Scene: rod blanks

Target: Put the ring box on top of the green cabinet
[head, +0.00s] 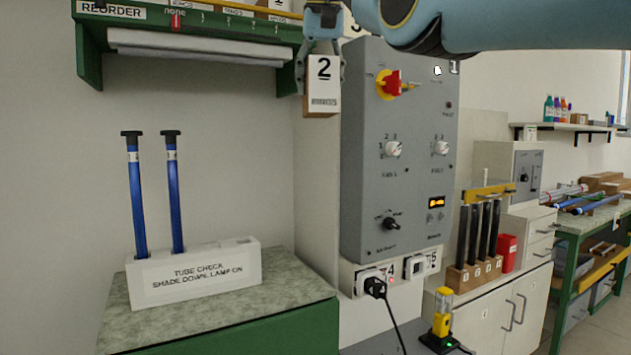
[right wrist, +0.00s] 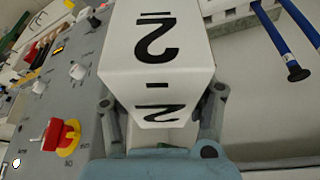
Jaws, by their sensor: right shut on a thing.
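My right gripper (head: 323,55) reaches in from the top right of the head view and is shut on a small box marked 2 (head: 323,82). The box has a white labelled face and a brown underside, and hangs in the air just left of the grey control panel. In the right wrist view the white box (right wrist: 158,60) sits between the fingers (right wrist: 160,118). I cannot tell from its marking whether it is the ring box. The green cabinet (head: 250,338) stands at lower left with a speckled top (head: 300,290). My left gripper is not in view.
A green shelf (head: 190,22) hangs above. The grey control panel (head: 400,150), with knobs and a red switch, stands right of the box.

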